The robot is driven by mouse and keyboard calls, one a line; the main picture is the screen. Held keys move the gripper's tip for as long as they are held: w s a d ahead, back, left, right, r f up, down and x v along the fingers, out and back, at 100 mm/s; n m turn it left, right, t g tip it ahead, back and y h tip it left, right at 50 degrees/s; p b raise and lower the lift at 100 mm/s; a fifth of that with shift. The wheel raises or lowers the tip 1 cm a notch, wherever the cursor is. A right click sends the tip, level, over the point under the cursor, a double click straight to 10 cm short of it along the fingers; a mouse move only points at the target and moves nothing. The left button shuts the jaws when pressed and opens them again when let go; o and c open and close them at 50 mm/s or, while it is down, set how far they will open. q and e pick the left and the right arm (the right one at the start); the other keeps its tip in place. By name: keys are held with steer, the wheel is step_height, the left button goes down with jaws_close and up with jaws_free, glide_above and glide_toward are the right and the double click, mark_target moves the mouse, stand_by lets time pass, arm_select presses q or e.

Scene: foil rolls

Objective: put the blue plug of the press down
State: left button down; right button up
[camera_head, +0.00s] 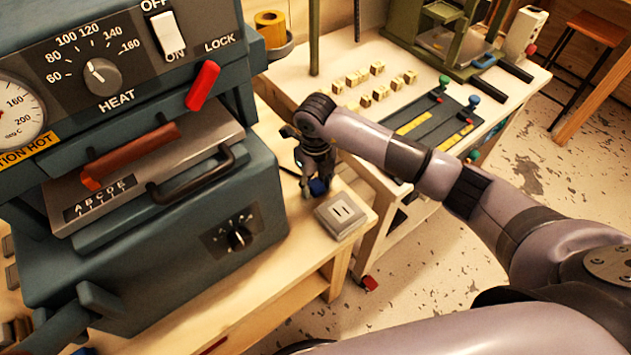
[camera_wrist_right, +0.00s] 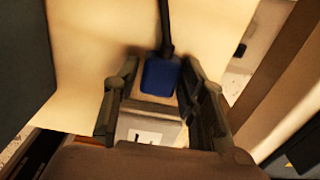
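The blue plug (camera_head: 318,187) is at the bench's right end, beside the grey slotted socket (camera_head: 341,214). In the right wrist view the plug (camera_wrist_right: 160,76) has a dark cord running away from it. My right gripper (camera_head: 316,181) points down over the plug. In the wrist view its fingers (camera_wrist_right: 158,80) stand apart on either side of the plug, with a gap at the left finger. The socket's slots (camera_wrist_right: 148,136) show nearer the wrist. I cannot tell whether the plug touches the bench. My left gripper is not in view.
The blue-grey press (camera_head: 150,240) fills the left, with its red lock lever (camera_head: 202,86) and black handle (camera_head: 200,175). A side table (camera_head: 300,92) with small lettered blocks (camera_head: 375,85) and a dark slotted plate (camera_head: 430,120) stands beyond my right arm. Speckled floor is clear below.

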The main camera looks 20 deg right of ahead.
mark_target(316, 184)
steer(key=shift+o, duration=0.9)
steer(key=shift+r, duration=0.3)
step_height(316, 184, up, 13)
steer(key=shift+f+b, duration=0.2)
steer(key=shift+b, duration=0.1)
